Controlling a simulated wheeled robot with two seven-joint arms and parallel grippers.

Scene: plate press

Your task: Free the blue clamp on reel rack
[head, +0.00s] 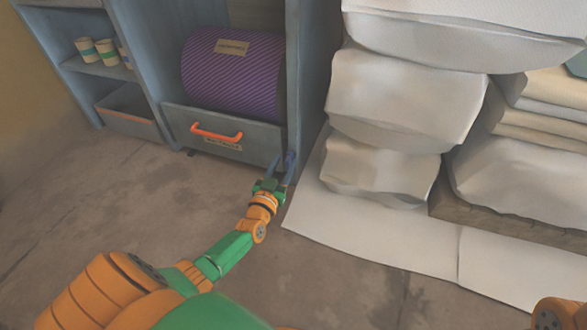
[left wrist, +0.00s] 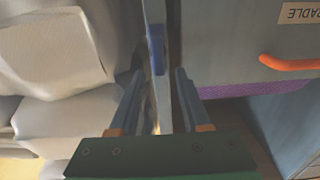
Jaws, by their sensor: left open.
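The blue clamp (left wrist: 156,50) sits on the edge of the upright side panel of the reel rack (head: 172,70), in the left wrist view. In the head view my left gripper is in front of it and the two are hard to tell apart. My left gripper (head: 283,172) is at the lower right corner of the rack. It is open in the left wrist view (left wrist: 159,82), with one finger on each side of the panel edge and the clamp just beyond the fingertips. My right gripper is out of view.
A purple striped reel (head: 232,72) sits in the rack above a drawer front with an orange handle (head: 217,133). Stacked white sacks (head: 385,100) stand close on the right. Cups (head: 98,50) stand on the left shelf. The floor (head: 110,215) at the left is clear.

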